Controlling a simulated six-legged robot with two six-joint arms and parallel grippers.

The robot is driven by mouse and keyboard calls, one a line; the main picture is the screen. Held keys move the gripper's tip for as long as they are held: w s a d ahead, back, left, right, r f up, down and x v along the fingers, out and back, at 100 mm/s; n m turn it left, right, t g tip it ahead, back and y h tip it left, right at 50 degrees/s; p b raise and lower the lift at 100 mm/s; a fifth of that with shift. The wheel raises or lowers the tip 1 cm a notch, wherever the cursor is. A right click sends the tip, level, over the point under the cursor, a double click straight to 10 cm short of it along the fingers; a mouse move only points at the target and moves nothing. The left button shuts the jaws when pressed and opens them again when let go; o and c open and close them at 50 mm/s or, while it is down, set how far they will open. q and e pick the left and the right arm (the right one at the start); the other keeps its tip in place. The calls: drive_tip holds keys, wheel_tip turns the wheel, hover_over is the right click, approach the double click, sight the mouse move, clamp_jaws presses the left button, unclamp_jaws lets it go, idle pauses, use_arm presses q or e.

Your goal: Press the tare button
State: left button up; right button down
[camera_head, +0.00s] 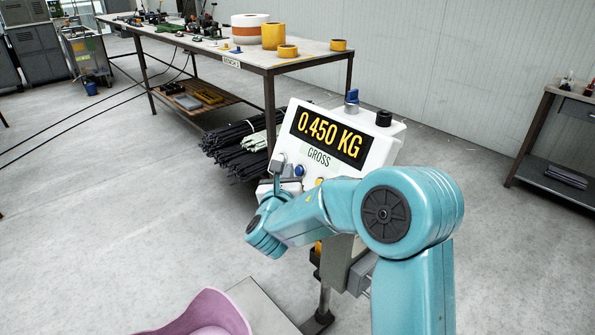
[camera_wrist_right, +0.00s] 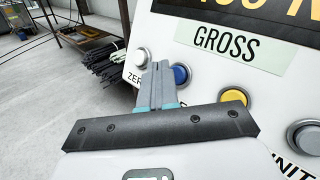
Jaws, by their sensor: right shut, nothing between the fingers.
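The scale's white indicator box (camera_head: 372,140) stands on a post and reads 0.450 KG, with a GROSS label (camera_head: 318,157) below; the label also shows in the right wrist view (camera_wrist_right: 230,42). Its button row has a grey button (camera_wrist_right: 142,56) marked ZER…, a blue button (camera_wrist_right: 181,73), a yellow button (camera_wrist_right: 235,96) and a grey button (camera_wrist_right: 306,138) marked UNIT…. My gripper hides the blue button's label, so I cannot read which one is tare. My right gripper (camera_wrist_right: 157,68) is shut and empty, its tips just left of the blue button; contact is unclear. It also shows in the head view (camera_head: 278,166).
Another shelf (camera_head: 560,175) is at the right.

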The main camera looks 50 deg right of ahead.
drive_tip(key=shift+d+f, duration=0.1)
drive_tip(key=shift+d, duration=0.05)
idle(0.5)
drive_tip(key=shift+d+f+b, duration=0.1)
drive_tip(key=shift+d+b, duration=0.2)
drive_tip(key=shift+b, duration=0.1)
drive_tip(key=shift+s+d+f+b, duration=0.1)
drive_tip(key=shift+d+f+b, duration=0.1)
drive_tip(key=shift+d+b, duration=0.2)
idle(0.6)
drive_tip(key=shift+a, duration=0.1)
idle(0.3)
drive_tip(key=shift+a+r, duration=0.35)
drive_tip(key=shift+a, duration=0.4)
drive_tip(key=a, duration=0.1)
drive_tip(key=a+r+p, duration=0.1)
drive_tip(key=a, duration=0.1)
drive_tip(key=a+r+p, duration=0.1)
drive_tip(key=shift+w+a, duration=0.25)
drive_tip(key=shift+w, duration=0.1)
idle(0.6)
